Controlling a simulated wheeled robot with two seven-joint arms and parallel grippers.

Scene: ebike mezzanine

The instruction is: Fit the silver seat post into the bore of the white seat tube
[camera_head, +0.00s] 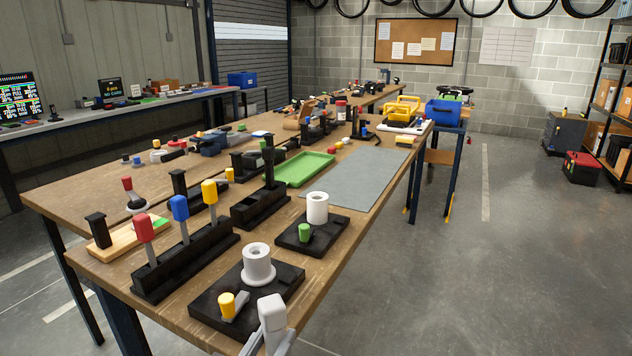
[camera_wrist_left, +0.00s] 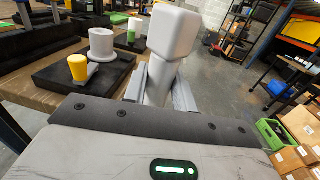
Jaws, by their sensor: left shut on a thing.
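My left gripper (camera_head: 268,342) is shut on a silver-grey post with a blocky head (camera_head: 271,308), at the bottom edge of the head view. In the left wrist view the post (camera_wrist_left: 174,33) stands up between the fingers (camera_wrist_left: 160,90), head upward; its lower end is hidden. A white tube with an open bore (camera_head: 257,262) stands upright on a black base, beside a yellow knob (camera_head: 227,304). It is left of and beyond the post, apart from it. A second white tube (camera_head: 317,207) stands farther back by a green knob (camera_head: 305,233). My right gripper is not in view.
A black rack (camera_head: 186,264) with red, blue and yellow handled tools stands left of the nearer tube. A green tray (camera_head: 304,169) and a grey mat (camera_head: 361,178) lie farther back. Open floor is right of the wooden bench (camera_head: 178,322).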

